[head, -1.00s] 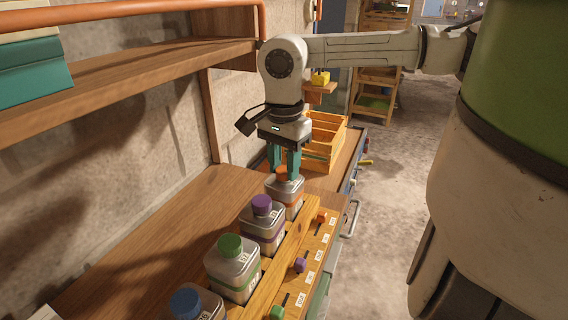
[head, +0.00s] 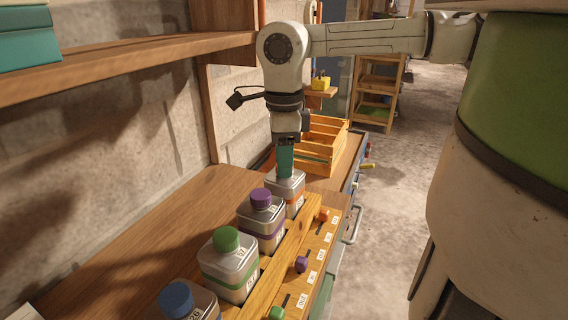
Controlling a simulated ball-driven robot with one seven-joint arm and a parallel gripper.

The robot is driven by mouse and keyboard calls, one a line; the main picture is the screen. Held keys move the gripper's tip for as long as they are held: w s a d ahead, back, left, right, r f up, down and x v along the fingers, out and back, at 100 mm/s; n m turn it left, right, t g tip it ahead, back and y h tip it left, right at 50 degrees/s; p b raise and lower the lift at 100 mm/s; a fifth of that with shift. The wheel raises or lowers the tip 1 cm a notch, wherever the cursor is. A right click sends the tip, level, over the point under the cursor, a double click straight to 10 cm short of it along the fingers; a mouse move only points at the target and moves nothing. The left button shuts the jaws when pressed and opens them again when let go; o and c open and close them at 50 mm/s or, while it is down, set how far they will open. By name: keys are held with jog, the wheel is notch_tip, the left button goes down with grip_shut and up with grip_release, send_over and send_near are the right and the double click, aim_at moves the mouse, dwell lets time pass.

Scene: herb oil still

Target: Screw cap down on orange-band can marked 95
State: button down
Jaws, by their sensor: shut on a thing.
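The orange-band can (head: 291,197) stands at the far end of a row of square cans, behind a wooden rail. Its label is too small to read surely. My gripper (head: 285,174) points straight down over its top. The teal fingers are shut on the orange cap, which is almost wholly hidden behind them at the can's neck. I cannot tell how far down the cap sits. The can looks upright.
Purple-capped (head: 260,216), green-capped (head: 229,264) and blue-capped (head: 184,301) cans stand nearer in the row. A labelled wooden rack (head: 318,262) with coloured knobs runs along their right. A slatted wooden crate (head: 323,143) stands behind. A shelf (head: 130,68) overhangs at left.

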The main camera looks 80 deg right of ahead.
jog(key=m+b, duration=0.2)
jog(key=m, duration=0.3)
jog(key=shift+d+f, duration=0.1)
jog(key=m+b, duration=0.2)
jog(key=m, duration=0.2)
jog(key=shift+m, duration=0.3)
jog(key=c, duration=0.7)
grip_release()
jog(key=shift+o, duration=0.2)
jog(key=shift+r, duration=0.2)
jog(key=shift+r+p, duration=2.7)
jog(key=shift+r, duration=0.75)
jog(key=shift+f, duration=0.1)
